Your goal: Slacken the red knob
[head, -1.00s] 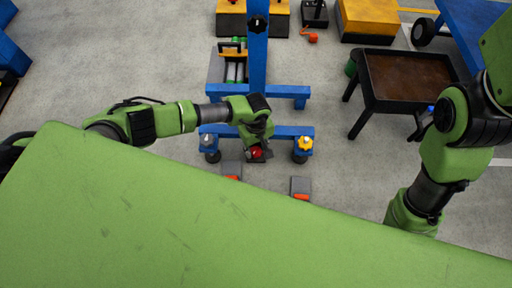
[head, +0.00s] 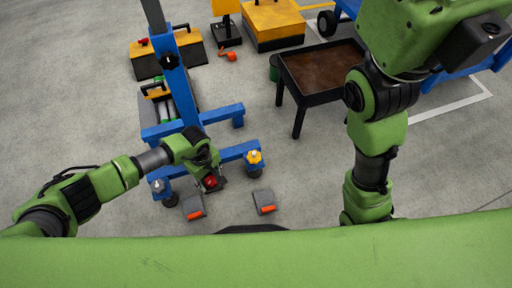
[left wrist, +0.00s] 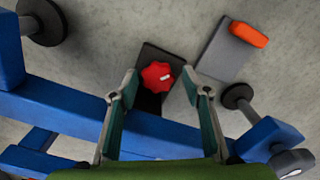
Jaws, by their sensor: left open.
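The red knob (head: 210,181) is on the front of the blue stand (head: 240,152), low down. In the left wrist view the red knob (left wrist: 157,76) has a lobed rim and a small white mark, and sits on a dark plate (left wrist: 150,100). My left gripper (left wrist: 160,92) is open, with one finger on each side of the knob and gaps to both; I see no contact. In the head view my left gripper (head: 212,172) is right at the knob and partly hides it. My right arm shows in the head view, but I cannot make out its gripper's fingers.
A yellow knob (head: 254,158) and a grey knob (head: 158,186) are on the same stand. Two grey pedals with orange ends, left (head: 193,208) and right (head: 264,202), lie on the floor in front. A black-framed brown table (head: 322,70) stands at the right.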

